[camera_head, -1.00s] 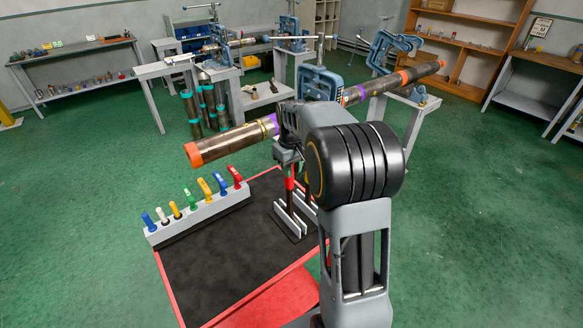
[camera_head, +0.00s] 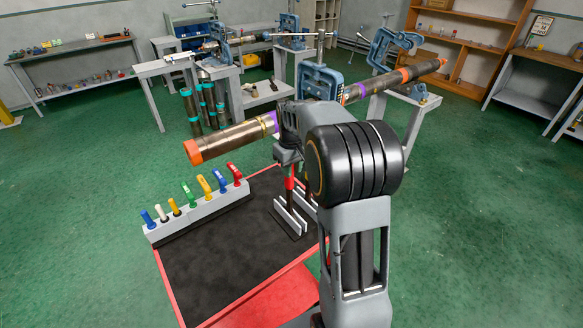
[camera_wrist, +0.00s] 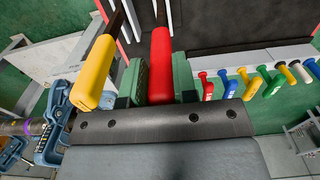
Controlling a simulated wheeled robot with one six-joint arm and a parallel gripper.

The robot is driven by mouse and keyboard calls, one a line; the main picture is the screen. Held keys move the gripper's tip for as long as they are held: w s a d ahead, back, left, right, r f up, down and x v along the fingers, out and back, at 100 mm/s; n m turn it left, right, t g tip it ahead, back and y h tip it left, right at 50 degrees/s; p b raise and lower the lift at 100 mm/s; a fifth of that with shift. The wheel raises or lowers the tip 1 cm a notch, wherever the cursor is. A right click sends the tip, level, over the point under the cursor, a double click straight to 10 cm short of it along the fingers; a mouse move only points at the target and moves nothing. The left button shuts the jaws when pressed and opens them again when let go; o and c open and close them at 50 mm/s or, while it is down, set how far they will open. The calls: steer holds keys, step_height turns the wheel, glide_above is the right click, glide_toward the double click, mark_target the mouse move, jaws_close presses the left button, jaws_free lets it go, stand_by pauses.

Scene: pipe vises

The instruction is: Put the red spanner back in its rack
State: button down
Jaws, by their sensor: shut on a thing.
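The red spanner's handle (camera_wrist: 161,65) is between the green pads of my gripper (camera_wrist: 160,82) in the wrist view, and the gripper is shut on it. In the head view the red spanner (camera_head: 290,184) hangs upright below my gripper (camera_head: 288,160), its dark shaft reaching down to the rack with pale slotted plates (camera_head: 288,222). A spanner with a yellow handle (camera_wrist: 94,72) stands just left of the red one in the wrist view. My arm hides part of the rack, and I cannot tell whether the red spanner's lower end is seated.
A pale holder (camera_head: 205,207) with several small coloured-handled tools stands along the left edge of the dark, red-rimmed tray top (camera_head: 215,265). A long pipe (camera_head: 225,140) with orange ends passes behind my gripper, near a blue vise (camera_head: 320,80). The tray's middle is clear.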

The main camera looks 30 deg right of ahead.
steer(key=shift+f, duration=0.15)
stand_by(0.7)
steer(key=c, duration=0.8)
jaws_free()
step_height(320, 180, up, 14)
steer(key=shift+f, duration=0.1)
step_height(320, 180, down, 4)
steer(key=shift+s+r+m, duration=0.1)
steer(key=shift+m, duration=0.8)
steer(key=s+a+f+t, duration=0.1)
steer(key=s+a+f, duration=0.1)
steer(key=s, duration=0.4)
steer(key=s+a+f+t, duration=0.1)
steer(key=s+a, duration=0.4)
steer(key=s, duration=0.2)
steer(key=s+a+f+t, duration=0.2)
steer(key=s+a, duration=0.1)
steer(key=s, duration=0.3)
steer(key=shift+s+a+f, duration=0.15)
steer(key=shift+a+f, duration=0.15)
steer(key=shift+f, duration=0.05)
